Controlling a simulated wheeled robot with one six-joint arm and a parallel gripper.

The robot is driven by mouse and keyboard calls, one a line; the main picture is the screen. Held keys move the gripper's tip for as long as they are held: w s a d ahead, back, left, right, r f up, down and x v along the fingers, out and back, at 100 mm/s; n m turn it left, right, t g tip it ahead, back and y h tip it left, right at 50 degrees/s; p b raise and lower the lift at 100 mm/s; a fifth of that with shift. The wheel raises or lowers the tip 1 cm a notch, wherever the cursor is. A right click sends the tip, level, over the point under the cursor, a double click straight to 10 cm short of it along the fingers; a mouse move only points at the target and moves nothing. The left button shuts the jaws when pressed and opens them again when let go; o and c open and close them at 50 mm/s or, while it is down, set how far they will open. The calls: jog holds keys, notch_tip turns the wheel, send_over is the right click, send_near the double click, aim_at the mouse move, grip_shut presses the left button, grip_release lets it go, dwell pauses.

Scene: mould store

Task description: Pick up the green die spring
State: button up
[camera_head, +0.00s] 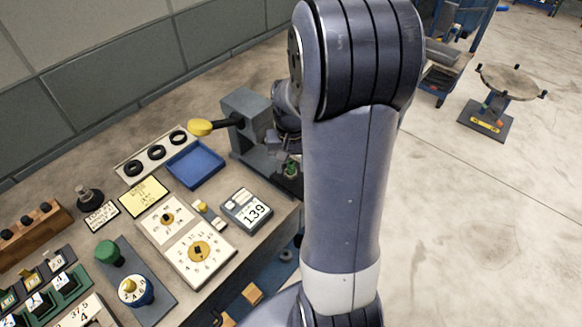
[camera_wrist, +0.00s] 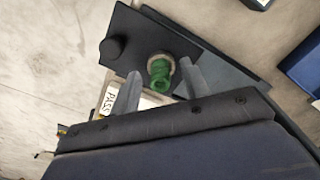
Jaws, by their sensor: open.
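The green die spring (camera_wrist: 158,74) stands in the wrist view on a dark grey fixture (camera_wrist: 190,48), with a pale ring around its far end. My gripper (camera_wrist: 160,75) is open, with one finger on each side of the spring. Whether the fingers touch it I cannot tell. In the head view the spring (camera_head: 291,170) shows small beside the grey press-like stand (camera_head: 247,112), below my wrist. My arm hides part of the stand and most of the gripper there.
The stand has a yellow-knobbed lever (camera_head: 200,127) pointing left. A blue tray (camera_head: 195,164), a display reading 139 (camera_head: 246,209) and dial panels (camera_head: 200,253) lie on the bench to the left. A small round-topped stand (camera_head: 511,82) is on the open floor at right.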

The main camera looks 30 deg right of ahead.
aim_at(291, 163)
jog(key=shift+c, duration=0.3)
grip_shut()
dwell(0.3)
notch_tip(291, 163, up, 13)
jog(key=p, duration=0.2)
dwell(0.6)
jog(key=shift+w+f, duration=0.1)
